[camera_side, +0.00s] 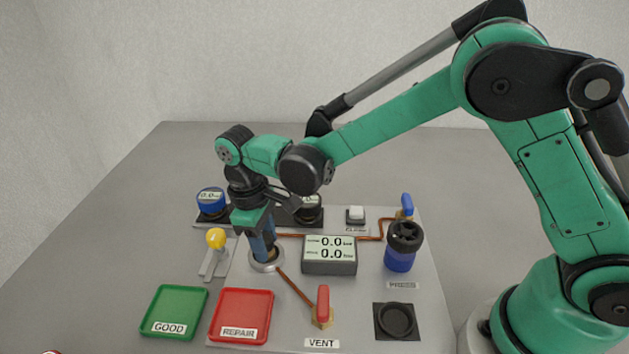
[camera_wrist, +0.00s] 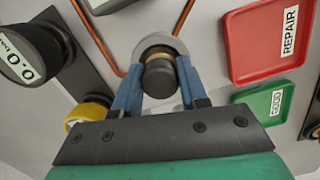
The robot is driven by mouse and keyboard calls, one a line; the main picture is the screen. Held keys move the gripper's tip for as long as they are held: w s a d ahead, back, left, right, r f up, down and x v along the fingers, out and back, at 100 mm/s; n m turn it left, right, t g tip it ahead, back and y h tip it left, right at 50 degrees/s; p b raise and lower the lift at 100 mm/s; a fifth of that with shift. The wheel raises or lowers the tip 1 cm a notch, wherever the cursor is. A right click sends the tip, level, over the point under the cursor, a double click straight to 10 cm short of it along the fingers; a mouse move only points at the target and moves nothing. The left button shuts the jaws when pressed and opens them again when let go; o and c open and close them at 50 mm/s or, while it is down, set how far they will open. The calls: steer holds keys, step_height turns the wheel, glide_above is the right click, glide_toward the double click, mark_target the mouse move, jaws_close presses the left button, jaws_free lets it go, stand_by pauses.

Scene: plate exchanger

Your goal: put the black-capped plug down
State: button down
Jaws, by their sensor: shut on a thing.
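The black-capped plug (camera_wrist: 160,80), with a brass-coloured ring below its black cap, sits between the blue fingers of my gripper (camera_wrist: 157,72) in the wrist view. The gripper is shut on it. A round grey metal port (camera_wrist: 160,42) lies directly beneath the plug. In the side view my gripper (camera_side: 263,245) points down at the port (camera_side: 267,265), with its fingertips right at the port's flange. The fingers hide the plug there, and I cannot tell how deep it sits or whether it is seated in the port.
A yellow-knobbed lever (camera_side: 216,240) stands close left of my gripper, and a display box (camera_side: 329,262) close right. Green GOOD tray (camera_side: 173,311) and red REPAIR tray (camera_side: 241,315) are empty. A red vent handle (camera_side: 323,304), blue press cylinder (camera_side: 400,258) and empty black holder (camera_side: 397,321) stand right.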

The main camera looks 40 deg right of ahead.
steer(key=shift+f, duration=0.25)
steer(key=shift+c, duration=2.4)
jaws_free()
step_height(320, 180, up, 12)
steer(key=w, duration=0.1)
steer(key=s+d+m+t, duration=0.6)
steer(key=s+d+t, duration=0.2)
steer(key=d, duration=0.5)
steer(key=shift+s+f+m+y, duration=0.15)
steer(key=shift+s+m+y, duration=0.25)
steer(key=shift+s, duration=0.7)
